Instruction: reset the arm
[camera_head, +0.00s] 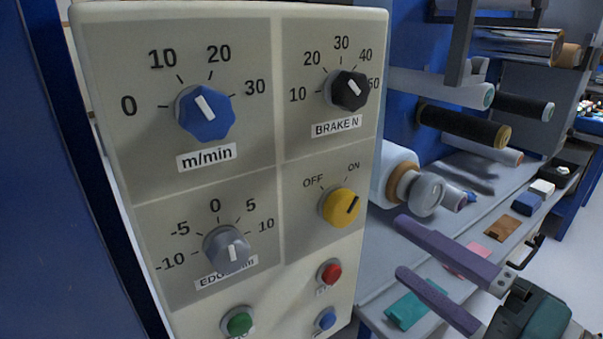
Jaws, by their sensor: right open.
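My right gripper (401,247) reaches in from the lower right corner. Its two long purple fingers are apart, with nothing between them. The fingertips appear just right of the control panel's right edge, in front of the workbench; whether they touch anything cannot be told. The cream control panel (150,60) fills the left and middle of the view. My left gripper is not in view.
The panel carries a blue knob (206,113), a black knob (346,91), a yellow knob (339,208), a grey knob (227,249) and several buttons. Film rolls (462,125) hang behind right. The bench (375,285) holds a roll (394,170) and a teal cloth (411,305).

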